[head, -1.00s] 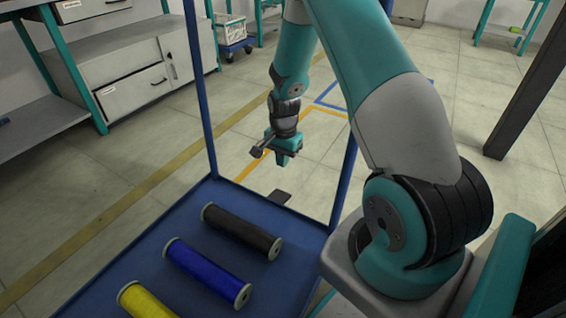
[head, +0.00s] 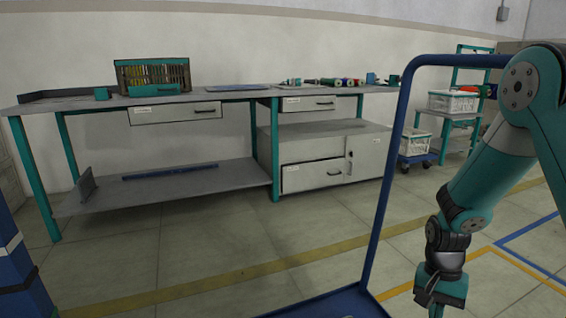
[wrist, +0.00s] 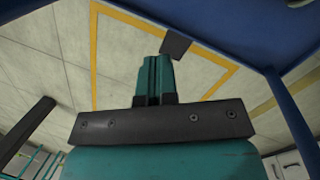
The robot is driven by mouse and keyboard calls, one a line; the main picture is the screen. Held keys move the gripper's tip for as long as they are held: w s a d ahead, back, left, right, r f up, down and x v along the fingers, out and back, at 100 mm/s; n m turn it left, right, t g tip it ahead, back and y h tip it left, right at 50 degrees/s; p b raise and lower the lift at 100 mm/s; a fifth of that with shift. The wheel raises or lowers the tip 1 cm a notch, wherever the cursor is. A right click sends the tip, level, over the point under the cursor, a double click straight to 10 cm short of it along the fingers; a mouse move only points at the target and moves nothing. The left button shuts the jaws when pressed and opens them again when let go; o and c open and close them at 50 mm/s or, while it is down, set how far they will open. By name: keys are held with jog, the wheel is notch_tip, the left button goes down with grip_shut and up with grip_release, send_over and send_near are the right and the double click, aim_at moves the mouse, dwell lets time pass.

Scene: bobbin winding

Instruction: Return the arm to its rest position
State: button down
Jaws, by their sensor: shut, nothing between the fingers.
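My gripper (head: 440,300) hangs down at the lower right of the head view, at the end of my teal and grey arm. It is above the floor, to the right of the blue cart frame (head: 388,170). In the wrist view my gripper (wrist: 154,58) shows its two teal fingers pressed together with nothing between them. Tiled floor with yellow tape lies beyond the fingers. A blue surface (wrist: 230,25) fills the upper right of the wrist view.
A blue and white object (head: 22,275) is at the left edge. Floor before the bench is clear.

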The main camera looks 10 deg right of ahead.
jog(key=s+a+r+n+t+y+p, duration=0.15)
jog(key=s+a+r+n, duration=0.25)
jog(key=a+r+n, duration=0.75)
jog(key=s+a+r+n+t+y+p, duration=0.1)
jog(key=s+a+r+n+y, duration=0.25)
jog(key=s+a+r, duration=0.8)
notch_tip(320, 180, up, 40)
jog(key=s+d+h+p, duration=0.1)
jog(key=p, duration=3.7)
jog(key=shift+d+r+n, duration=0.15)
jog(key=shift+r+n, duration=0.05)
jog(key=shift+n, duration=0.2)
